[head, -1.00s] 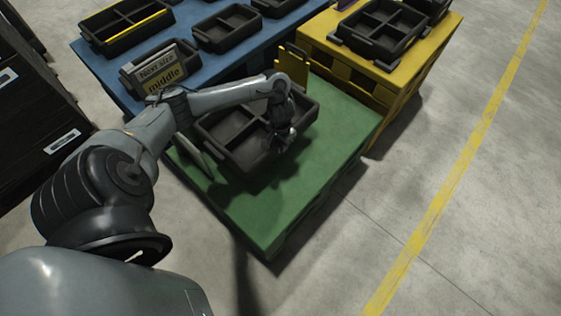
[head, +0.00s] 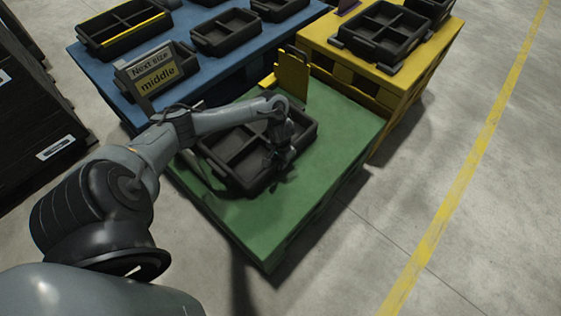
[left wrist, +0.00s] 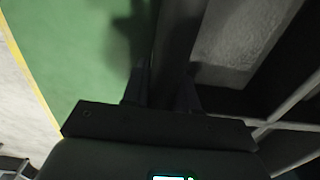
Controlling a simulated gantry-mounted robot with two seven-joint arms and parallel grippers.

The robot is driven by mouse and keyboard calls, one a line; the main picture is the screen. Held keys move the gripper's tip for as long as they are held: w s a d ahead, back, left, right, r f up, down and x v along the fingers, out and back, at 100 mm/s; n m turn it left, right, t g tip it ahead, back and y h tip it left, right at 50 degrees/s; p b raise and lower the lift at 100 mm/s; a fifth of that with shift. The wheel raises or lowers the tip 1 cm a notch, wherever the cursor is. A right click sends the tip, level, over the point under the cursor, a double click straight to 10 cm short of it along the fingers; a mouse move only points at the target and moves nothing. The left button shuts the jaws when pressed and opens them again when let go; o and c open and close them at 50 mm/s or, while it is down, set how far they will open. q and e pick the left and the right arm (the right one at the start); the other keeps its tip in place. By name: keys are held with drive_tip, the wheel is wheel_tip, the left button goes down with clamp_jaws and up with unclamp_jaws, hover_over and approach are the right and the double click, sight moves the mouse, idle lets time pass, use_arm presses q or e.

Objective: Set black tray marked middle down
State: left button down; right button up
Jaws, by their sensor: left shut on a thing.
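A black tray (head: 247,174) with several compartments is over the green pallet top (head: 330,170). My left gripper (head: 281,163) is shut on its near right wall. In the left wrist view the tray (left wrist: 240,45) fills the right side, and its wall runs between the fingers (left wrist: 160,95). The tray looks roughly level and low over the green top; I cannot tell whether it touches. No marking on it is readable. My right gripper is not in view.
A yellow upright bracket (head: 293,76) stands at the back of the green top. Behind are a blue pallet (head: 195,85) and a yellow pallet (head: 400,72), both carrying black trays. Green surface is free to the right and in front.

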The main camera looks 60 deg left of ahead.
use_arm(q)
drive_tip(key=shift+w+a, duration=0.1)
drive_tip(key=c, duration=0.9)
unclamp_jaws()
